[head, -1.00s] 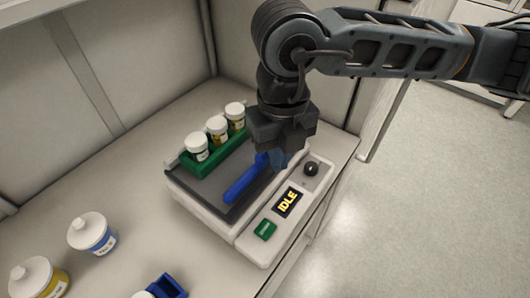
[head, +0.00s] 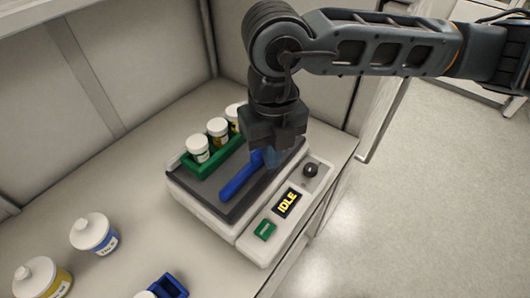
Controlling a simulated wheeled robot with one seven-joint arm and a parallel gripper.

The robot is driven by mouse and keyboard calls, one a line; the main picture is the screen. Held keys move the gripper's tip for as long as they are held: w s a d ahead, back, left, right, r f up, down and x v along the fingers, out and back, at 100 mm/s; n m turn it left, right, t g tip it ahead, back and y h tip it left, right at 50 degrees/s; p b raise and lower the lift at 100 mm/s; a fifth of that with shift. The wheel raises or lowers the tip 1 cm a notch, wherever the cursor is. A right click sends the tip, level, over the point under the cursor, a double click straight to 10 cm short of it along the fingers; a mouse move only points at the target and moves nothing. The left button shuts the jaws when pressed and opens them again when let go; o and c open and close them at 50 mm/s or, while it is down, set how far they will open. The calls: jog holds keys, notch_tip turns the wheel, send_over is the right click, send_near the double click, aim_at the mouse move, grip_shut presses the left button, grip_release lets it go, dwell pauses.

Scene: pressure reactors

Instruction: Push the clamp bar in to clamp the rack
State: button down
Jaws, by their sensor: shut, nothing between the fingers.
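The blue clamp bar (head: 240,177) lies across the dark platform of a white machine (head: 206,211). A green rack (head: 205,168) stands behind it at the platform's far left side and holds white-capped jars (head: 198,149). A dark strip of platform shows between the bar and the rack. My gripper (head: 272,156) points down at the right end of the bar, with its fingers shut and empty. The fingertips are partly hidden, and I cannot tell whether they touch the bar. My gripper hides part of the rightmost jar.
The machine's front panel has a display reading IDLE (head: 287,203), a green button (head: 265,230) and a black knob (head: 310,170). White-lidded jars (head: 92,232) and a blue holder (head: 168,286) stand on the counter at left and front. The counter between them and the machine is clear.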

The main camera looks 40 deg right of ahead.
jog(key=shift+w+a+p, duration=0.25)
jog(key=shift+w+p, duration=0.15)
jog(key=shift+w, duration=0.45)
jog(key=shift+w+a+p, duration=0.3)
jog(key=shift+w+p, duration=0.1)
jog(key=shift+w, duration=0.5)
jog(key=shift+w+a+p, duration=0.25)
jog(key=shift+w+p, duration=0.15)
jog(key=shift+w, duration=0.45)
jog(key=shift+s+d+r+p, duration=0.1)
jog(key=shift+s+r+p, duration=0.1)
jog(key=shift+r+p, duration=0.3)
jog(key=shift+s+d+r+p, duration=0.15)
jog(key=shift+r+p, duration=0.25)
jog(key=shift+r, duration=0.2)
jog(key=shift+s+d+r, duration=0.1)
jog(key=shift+s+r, duration=0.25)
jog(key=shift+r, duration=0.3)
jog(key=shift+s+d+r, duration=0.1)
jog(key=shift+s+r, duration=0.3)
jog(key=shift+r, duration=0.2)
jog(key=shift+s+r, duration=0.35)
jog(key=shift+r, duration=0.3)
